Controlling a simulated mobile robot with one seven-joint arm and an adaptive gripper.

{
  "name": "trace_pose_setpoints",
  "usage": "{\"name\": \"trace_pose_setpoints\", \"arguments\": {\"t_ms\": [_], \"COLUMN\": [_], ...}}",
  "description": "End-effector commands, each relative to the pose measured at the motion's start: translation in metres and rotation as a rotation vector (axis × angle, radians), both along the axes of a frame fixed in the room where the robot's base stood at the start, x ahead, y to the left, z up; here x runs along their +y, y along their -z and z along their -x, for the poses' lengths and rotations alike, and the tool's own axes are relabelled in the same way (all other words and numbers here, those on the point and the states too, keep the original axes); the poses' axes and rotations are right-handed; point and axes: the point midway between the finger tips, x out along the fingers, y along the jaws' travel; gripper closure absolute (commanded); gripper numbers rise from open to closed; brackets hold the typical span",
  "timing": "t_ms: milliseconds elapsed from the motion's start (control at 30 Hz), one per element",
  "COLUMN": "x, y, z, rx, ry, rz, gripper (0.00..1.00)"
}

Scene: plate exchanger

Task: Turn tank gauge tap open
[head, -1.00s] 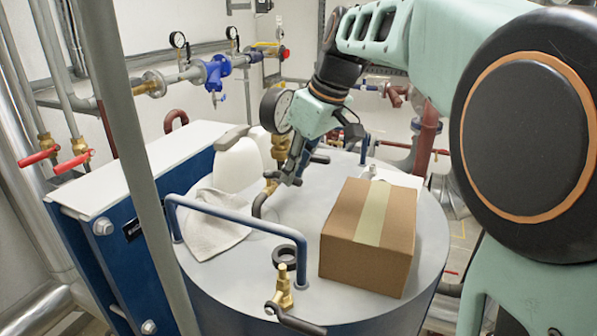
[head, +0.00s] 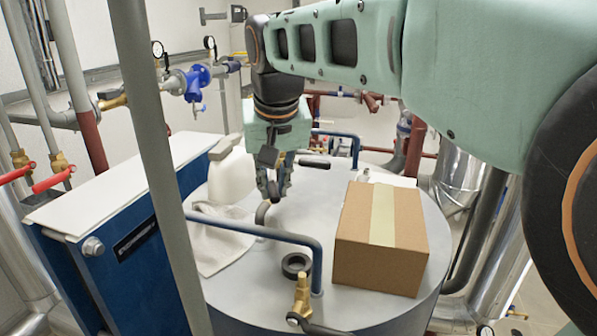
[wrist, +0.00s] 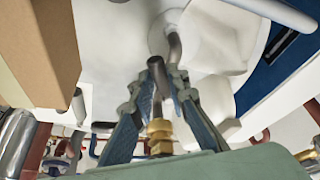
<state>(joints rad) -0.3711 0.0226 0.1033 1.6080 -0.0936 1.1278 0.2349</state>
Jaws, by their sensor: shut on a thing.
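The gauge tap shows in the wrist view as a brass body (wrist: 160,130) with a dark grey lever (wrist: 157,72) between my fingers. A bent grey pipe (head: 262,212) rises from the tank top (head: 235,285) below it. My gripper (head: 274,188) points down over the tank and hides the tap and gauge dial in the head view. In the wrist view, my gripper (wrist: 160,88) has its fingers closed in on both sides of the lever. The exact contact is hard to see.
A cardboard box (head: 365,265) stands right of my gripper. A blue handrail (head: 275,236), black ring (head: 296,263) and second brass tap (head: 301,298) are in front. A grey post (head: 160,170) stands nearer.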

Motion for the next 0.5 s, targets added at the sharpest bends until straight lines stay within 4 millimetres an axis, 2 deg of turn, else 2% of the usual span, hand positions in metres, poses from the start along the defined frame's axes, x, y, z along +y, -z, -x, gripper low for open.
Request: {"name": "trace_pose_setpoints", "arguments": {"t_ms": [500], "x": [0.024], "y": [-0.002], "z": [0.001], "rx": [-0.002], "ry": [0.405], "rz": [-0.004], "gripper": [1.0]}}
